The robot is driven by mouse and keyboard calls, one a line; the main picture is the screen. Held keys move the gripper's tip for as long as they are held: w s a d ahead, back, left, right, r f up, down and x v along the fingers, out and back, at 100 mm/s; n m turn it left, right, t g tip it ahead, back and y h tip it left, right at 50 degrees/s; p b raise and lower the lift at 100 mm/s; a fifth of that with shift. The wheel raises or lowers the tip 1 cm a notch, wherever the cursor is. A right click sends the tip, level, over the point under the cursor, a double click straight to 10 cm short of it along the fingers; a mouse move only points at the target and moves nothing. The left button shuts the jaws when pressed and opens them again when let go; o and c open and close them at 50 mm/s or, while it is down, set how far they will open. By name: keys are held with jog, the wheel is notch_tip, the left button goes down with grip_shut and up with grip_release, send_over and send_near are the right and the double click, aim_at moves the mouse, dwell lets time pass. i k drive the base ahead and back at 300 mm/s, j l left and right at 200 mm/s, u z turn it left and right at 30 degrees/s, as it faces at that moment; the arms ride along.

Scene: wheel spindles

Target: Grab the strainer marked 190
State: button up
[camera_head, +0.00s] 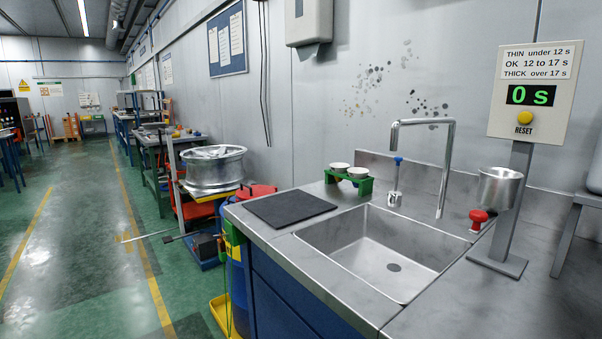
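Two small pale round cup-like pieces sit side by side in a green rack (348,182) at the back of the steel counter, left of the tap. The left piece (340,166) and the right piece (359,172) could be strainers. Any number on them is too small to read, so I cannot tell which is marked 190. My gripper is not in view.
A steel sink (385,250) is set in the counter, with a tall bent tap (450,165) behind it. A dark mat (290,208) lies left of it. A metal cup (499,188) is by the timer post (522,180). A wheel (212,168) stands further left. Green floor is open at left.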

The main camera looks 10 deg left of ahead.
aim_at(339, 173)
jog(key=i+j+z, duration=0.2)
jog(key=i+j, duration=0.2)
jog(key=i+j+z, duration=0.15)
jog(key=i+j, duration=0.35)
jog(key=i+j+z, duration=0.2)
jog(key=i+j, duration=0.25)
jog(key=i+j+z, duration=0.2)
jog(key=i+j, duration=0.15)
jog(key=j, duration=0.3)
